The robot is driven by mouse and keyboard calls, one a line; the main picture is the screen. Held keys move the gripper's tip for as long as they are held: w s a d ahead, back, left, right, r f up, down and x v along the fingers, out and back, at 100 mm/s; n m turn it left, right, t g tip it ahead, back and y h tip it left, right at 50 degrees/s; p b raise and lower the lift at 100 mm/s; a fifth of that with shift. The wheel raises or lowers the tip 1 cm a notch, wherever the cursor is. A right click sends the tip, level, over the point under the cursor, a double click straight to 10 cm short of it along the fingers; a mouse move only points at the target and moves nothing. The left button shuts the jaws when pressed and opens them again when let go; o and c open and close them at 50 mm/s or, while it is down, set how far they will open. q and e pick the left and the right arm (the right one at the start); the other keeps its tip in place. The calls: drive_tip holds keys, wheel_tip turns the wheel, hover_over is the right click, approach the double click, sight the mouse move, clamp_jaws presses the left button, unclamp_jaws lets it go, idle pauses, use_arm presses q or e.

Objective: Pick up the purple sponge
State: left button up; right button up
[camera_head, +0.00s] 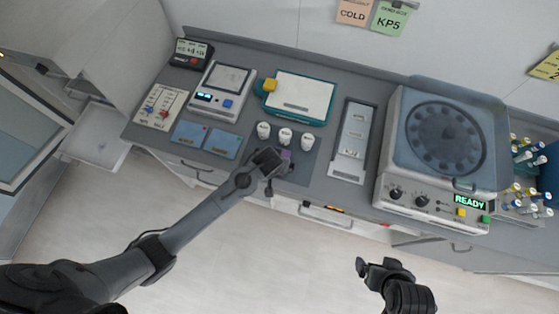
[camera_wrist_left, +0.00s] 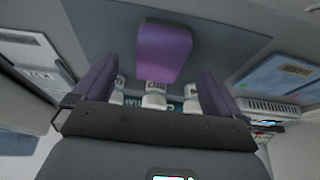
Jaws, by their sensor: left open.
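The purple sponge (camera_wrist_left: 163,53) is a small block on a dark grey mat (camera_wrist_left: 222,38), seen in the left wrist view ahead of and between my left gripper's two fingers. In the head view, the sponge (camera_head: 285,155) shows only as a small purple patch beside the fingers, the rest hidden. My left gripper (camera_head: 272,162) is open and empty over the mat's front part; in the wrist view its fingers (camera_wrist_left: 156,78) stand apart on either side, with no visible contact. My right gripper (camera_head: 378,264) appears open and empty in front of the counter, away from the sponge.
Three white-capped jars (camera_head: 285,136) stand just behind the sponge. Blue cards (camera_head: 222,146) lie left of the mat, and a pale tray (camera_head: 349,165) lies to its right. A large centrifuge (camera_head: 400,160) stands further right. The floor in front is clear.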

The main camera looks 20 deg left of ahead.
use_arm(q)
drive_tip(key=x, duration=0.4)
drive_tip(key=shift+w+a, duration=0.15)
drive_tip(key=shift+w, duration=0.15)
drive_tip(key=shift+w+f, duration=0.2)
drive_tip(key=shift+f, duration=0.25)
drive_tip(key=shift+c, duration=0.3)
drive_tip(key=c, duration=1)
wheel_tip(320, 180, up, 4)
drive_tip(key=shift+r, duration=0.2)
drive_tip(key=s+d+r, duration=0.1)
drive_tip(key=d+r, duration=0.2)
drive_tip(key=d, duration=0.2)
drive_tip(key=s+d+r+b, duration=0.1)
drive_tip(key=s+d+r, duration=0.1)
drive_tip(key=d, duration=0.4)
drive_tip(key=shift+v, duration=0.8)
